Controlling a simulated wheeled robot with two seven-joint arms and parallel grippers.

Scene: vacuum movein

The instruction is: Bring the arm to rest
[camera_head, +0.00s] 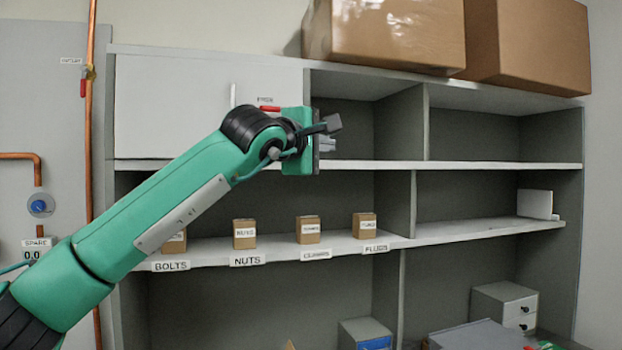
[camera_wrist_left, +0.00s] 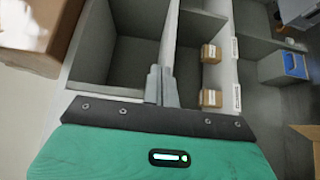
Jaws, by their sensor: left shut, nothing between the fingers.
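My left arm comes in from the left in the head view, green with black joints, and reaches up to the right. Its gripper (camera_head: 333,132) is in front of the upper shelf, by the right edge of the white cabinet door (camera_head: 205,110). In the left wrist view the gripper (camera_wrist_left: 160,72) shows its two grey fingers together, with nothing between them. It points at the shelf unit and touches nothing that I can see. My right gripper is in neither view.
Small cardboard boxes, one of them the nuts box (camera_head: 244,234), stand on the labelled middle shelf (camera_head: 450,232). Large cartons (camera_head: 385,32) sit on top of the unit. A small drawer unit (camera_head: 504,305) stands low at right. The upper right compartments are empty.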

